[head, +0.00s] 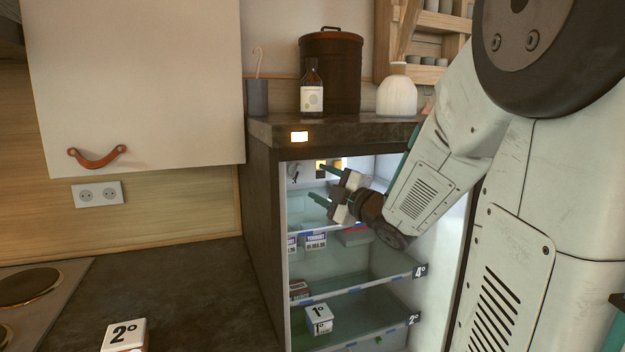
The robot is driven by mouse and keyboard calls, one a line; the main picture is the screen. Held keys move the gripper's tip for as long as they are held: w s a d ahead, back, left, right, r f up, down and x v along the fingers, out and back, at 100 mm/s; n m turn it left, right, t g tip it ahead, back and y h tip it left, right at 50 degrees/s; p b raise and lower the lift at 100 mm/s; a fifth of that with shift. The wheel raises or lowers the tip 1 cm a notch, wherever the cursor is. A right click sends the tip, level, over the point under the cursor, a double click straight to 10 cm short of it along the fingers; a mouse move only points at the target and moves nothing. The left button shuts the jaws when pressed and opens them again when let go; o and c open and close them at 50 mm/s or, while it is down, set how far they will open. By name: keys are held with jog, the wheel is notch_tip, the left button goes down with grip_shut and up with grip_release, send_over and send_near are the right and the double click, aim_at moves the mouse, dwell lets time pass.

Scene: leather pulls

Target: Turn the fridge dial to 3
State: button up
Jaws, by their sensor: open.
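The fridge (262,210) is open, with its lit interior facing me. A small round grey fitting with a dark mark, which looks like the dial (294,172), is on the inner wall at the top left. Its number cannot be read. My gripper (325,184) is inside the upper fridge opening, just right of the dial. Its two greenish fingers are spread apart and point left. They hold nothing and appear clear of the dial, though depth is hard to judge. A small lit panel (299,136) shows on the fridge's top edge, too bright to read.
Glass shelves below hold yogurt boxes (316,241) and a box marked 1° (319,319). Shelf tags read 4° (420,271) and 2° (414,320). A 2° box (124,335) stands on the dark counter (190,290). A bottle (312,90) and brown canister (331,65) stand on top.

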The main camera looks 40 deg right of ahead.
aim_at(300, 172)
jog(key=shift+s+f, duration=0.1)
jog(key=shift+s, duration=0.4)
jog(key=w+n+y, duration=0.1)
jog(key=w+y, duration=0.1)
jog(key=w, duration=0.1)
jog(key=w+n+y, duration=0.2)
jog(key=w+y, duration=0.1)
jog(key=w+r+n+y, duration=0.1)
jog(key=w+n+y, duration=0.1)
jog(key=w, duration=0.1)
jog(key=shift+w+a+g+y, duration=0.1)
jog(key=shift+a+g+y, duration=0.05)
jog(key=shift+g+y, duration=0.25)
jog(key=c, duration=0.9)
